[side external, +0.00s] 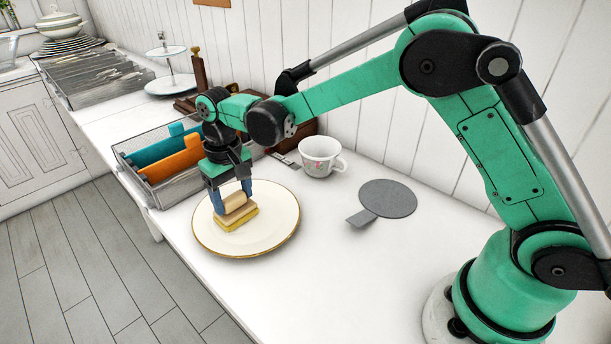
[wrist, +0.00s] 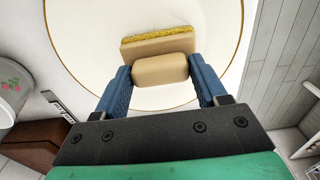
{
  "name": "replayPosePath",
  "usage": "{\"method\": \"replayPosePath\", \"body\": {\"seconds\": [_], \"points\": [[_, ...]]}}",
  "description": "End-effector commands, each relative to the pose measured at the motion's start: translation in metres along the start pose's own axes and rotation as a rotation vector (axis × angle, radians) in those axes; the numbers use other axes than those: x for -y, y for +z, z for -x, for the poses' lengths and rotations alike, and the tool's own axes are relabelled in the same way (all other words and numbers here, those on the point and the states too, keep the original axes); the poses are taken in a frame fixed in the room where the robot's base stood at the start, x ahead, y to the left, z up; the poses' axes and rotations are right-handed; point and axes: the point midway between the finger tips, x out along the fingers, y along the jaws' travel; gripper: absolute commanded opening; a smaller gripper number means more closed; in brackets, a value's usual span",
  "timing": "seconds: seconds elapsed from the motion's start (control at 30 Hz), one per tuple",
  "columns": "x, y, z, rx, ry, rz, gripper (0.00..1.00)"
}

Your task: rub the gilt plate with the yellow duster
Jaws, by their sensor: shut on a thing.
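The gilt plate (side external: 275,222), white with a thin gold rim, lies flat on the white counter. It fills much of the wrist view (wrist: 85,50). The yellow duster (side external: 236,219) is a block with a yellow layer and a tan handle (side external: 235,203). My gripper (side external: 232,198) is above the plate, pointing down, with its blue fingers shut on the tan handle. In the wrist view the handle (wrist: 160,69) sits between the fingers and the yellow edge (wrist: 158,38) lies beyond it.
A wire basket (side external: 150,194) with teal and orange items stands just behind and left of the plate. A floral mug (side external: 320,157) and a grey round disc with a tab (side external: 388,199) are to the right. The counter's front edge is close to the plate.

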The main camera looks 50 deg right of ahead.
Motion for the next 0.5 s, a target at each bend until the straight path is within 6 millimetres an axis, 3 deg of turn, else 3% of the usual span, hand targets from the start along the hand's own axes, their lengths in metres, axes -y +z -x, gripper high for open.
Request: {"method": "replayPosePath", "body": {"seconds": [0.03,0.07,0.4,0.5], "points": [[-0.004,0.002,0.002,0.0,0.0,-0.001,0.22],[-0.006,0.004,0.003,0.0,0.0,-0.001,0.15],[-0.031,0.022,-0.001,0.0,0.0,-0.002,0.16],[-0.021,0.015,-0.002,0.0,0.0,0.003,0.16]]}}
